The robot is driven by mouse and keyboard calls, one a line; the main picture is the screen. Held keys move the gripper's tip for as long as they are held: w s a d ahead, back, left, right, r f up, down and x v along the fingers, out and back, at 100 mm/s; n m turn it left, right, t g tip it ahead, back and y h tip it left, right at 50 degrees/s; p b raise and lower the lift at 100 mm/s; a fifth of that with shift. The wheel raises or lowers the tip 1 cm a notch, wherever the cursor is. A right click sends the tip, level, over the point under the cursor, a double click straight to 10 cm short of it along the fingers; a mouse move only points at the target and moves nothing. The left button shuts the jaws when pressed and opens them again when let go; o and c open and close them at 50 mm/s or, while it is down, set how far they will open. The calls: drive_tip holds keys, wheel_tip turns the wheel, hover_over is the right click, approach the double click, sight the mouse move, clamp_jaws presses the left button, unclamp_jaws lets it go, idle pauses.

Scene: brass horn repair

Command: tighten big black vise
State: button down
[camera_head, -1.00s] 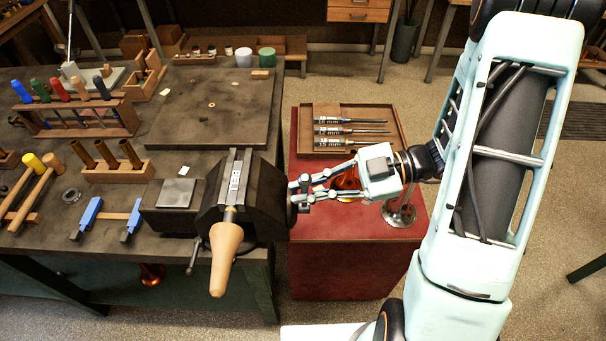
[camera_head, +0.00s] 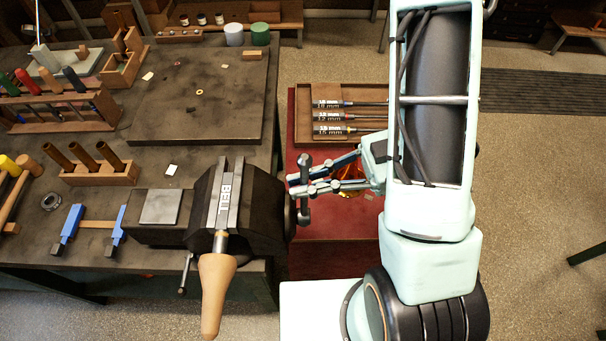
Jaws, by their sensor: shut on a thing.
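The big black vise (camera_head: 258,205) sits at the right front corner of the workbench. Its jaws hold the metal part of a wooden-handled tool (camera_head: 214,290), whose handle points toward me over the bench edge. A dark handle bar (camera_head: 304,214) stands roughly upright at the vise's right end. My gripper (camera_head: 303,184) comes from the right and is shut on this bar; the fingers hide part of it. A second small lever (camera_head: 185,274) hangs below the vise at the front.
A red cabinet (camera_head: 335,262) with a wooden tray (camera_head: 300,100) of labelled screwdrivers stands right of the bench. Blue clamp pieces (camera_head: 70,224), punches in a wooden block (camera_head: 100,174) and a tool rack (camera_head: 60,124) lie to the left.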

drive_tip(key=shift+d+f, duration=0.15)
drive_tip(key=c, duration=2)
unclamp_jaws()
drive_tip(key=shift+w+d, duration=0.1)
drive_tip(key=shift+d, duration=0.05)
drive_tip(key=v, duration=1.1)
drive_tip(key=shift+d, duration=0.4)
drive_tip(key=shift+c, duration=0.5)
